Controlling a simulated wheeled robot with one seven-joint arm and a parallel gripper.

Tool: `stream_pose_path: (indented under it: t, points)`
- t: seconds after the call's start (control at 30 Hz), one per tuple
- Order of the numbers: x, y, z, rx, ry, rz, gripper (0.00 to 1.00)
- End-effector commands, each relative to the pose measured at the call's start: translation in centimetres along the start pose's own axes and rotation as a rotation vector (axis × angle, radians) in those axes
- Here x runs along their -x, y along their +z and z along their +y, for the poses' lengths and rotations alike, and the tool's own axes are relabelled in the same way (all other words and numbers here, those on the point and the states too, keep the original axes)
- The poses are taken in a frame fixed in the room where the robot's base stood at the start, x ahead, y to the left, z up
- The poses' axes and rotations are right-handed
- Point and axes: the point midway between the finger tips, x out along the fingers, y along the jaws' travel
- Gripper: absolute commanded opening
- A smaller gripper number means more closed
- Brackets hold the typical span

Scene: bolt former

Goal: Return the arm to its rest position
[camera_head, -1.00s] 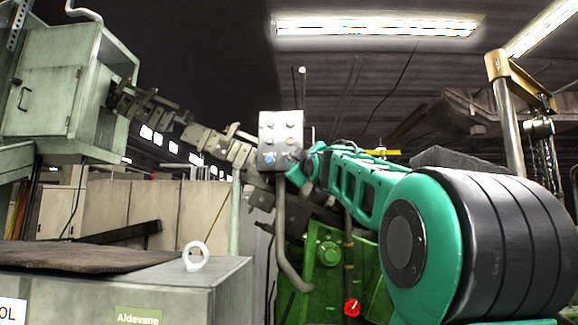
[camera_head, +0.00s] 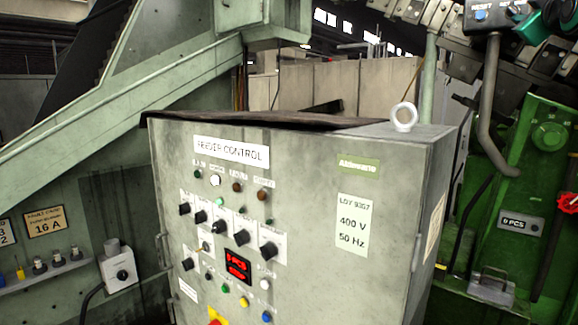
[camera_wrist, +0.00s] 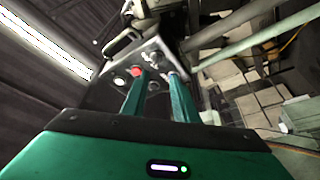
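My gripper (camera_wrist: 158,76) shows in the wrist view with its two teal fingers apart and nothing seen between them. Beyond the fingertips is a dark button box (camera_wrist: 125,85) with a red button and several others. Whether the fingertips touch it cannot be told. In the head view, a teal and black part of my arm end (camera_head: 535,24) shows at the top right, just right of the same button box (camera_head: 488,17), with its blue button marked RESET. The rest of my arm is outside the head view.
A green machine (camera_head: 540,150) with a red handwheel (camera_head: 568,203) is at the right. A bent grey pipe (camera_head: 488,110) hangs below the button box.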

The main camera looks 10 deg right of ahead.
Motion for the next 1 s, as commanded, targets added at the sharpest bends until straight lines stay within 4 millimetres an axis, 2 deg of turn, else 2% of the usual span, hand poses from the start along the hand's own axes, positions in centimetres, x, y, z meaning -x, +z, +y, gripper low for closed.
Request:
stream_pose_path:
  t: [0.07,0.17,0.27,0.3,0.47,0.6,0.77,0.9,0.97,1.0]
  points:
    - [0.2,0.9,-1.3,-0.021,-0.029,-0.024,0.27]
    - [0.9,3.3,-4.8,-0.078,-0.106,-0.091,0.27]
    - [2.5,6.7,-9.7,-0.157,-0.21,-0.194,0.27]
    - [3.4,8.1,-11.8,-0.19,-0.253,-0.241,0.27]
    - [8.0,13.4,-19.7,-0.312,-0.41,-0.438,0.27]
    - [13.4,17.4,-26.0,-0.404,-0.527,-0.624,0.27]
    - [20.9,21.6,-32.1,-0.489,-0.638,-0.855,0.27]
    - [28.4,24.6,-36.5,-0.544,-0.713,-1.073,0.27]
    - [31.8,25.8,-38.1,-0.56,-0.739,-1.169,0.27]
    - [34.1,26.5,-39.0,-0.569,-0.753,-1.236,0.27]
